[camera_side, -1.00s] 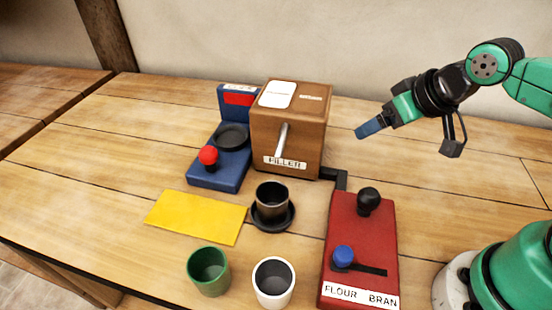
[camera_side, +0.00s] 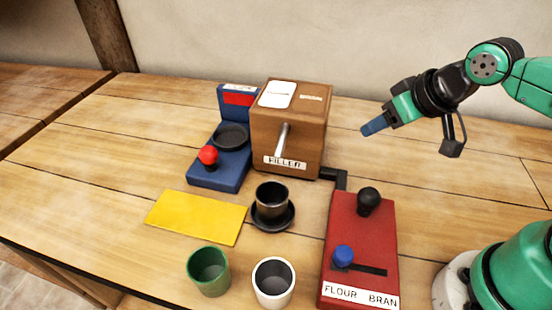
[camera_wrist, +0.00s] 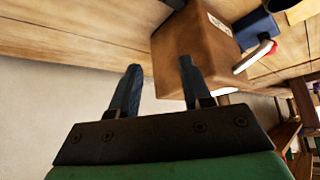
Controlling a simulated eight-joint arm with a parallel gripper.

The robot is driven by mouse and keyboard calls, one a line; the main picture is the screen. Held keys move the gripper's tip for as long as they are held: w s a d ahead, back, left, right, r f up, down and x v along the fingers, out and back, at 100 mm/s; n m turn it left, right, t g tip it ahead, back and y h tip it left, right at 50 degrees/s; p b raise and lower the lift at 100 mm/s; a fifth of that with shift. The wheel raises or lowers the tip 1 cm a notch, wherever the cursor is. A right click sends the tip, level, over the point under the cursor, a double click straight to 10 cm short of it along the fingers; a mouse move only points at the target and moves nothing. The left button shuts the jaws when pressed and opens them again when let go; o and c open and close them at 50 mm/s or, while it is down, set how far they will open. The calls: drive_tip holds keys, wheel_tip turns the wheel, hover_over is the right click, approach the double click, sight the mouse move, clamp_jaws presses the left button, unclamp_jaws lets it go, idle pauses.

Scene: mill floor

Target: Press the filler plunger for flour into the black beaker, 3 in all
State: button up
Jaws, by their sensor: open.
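The black beaker (camera_side: 271,200) stands upright on a round black saucer-like stand (camera_side: 287,222) in front of the wooden filler box (camera_side: 291,130). The red control base (camera_side: 360,235) carries a black knob plunger (camera_side: 369,199) and a blue slider knob (camera_side: 343,257). The blue knob sits at the left end of its slot, on the side lettered FLOUR; BRAN is at the right. My gripper (camera_side: 372,127) is in the air right of the filler, behind and above the red base. In the wrist view my gripper (camera_wrist: 158,75) is open and empty. The beaker's contents are too dark to tell.
A blue scale-like device (camera_side: 218,176) with a red knob (camera_side: 208,155) stands left of the filler. A yellow mat (camera_side: 197,216) lies in front of it. A green cup (camera_side: 209,270) and a white cup (camera_side: 273,281) stand at the front.

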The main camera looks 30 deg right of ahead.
clamp_jaws()
idle(1.4)
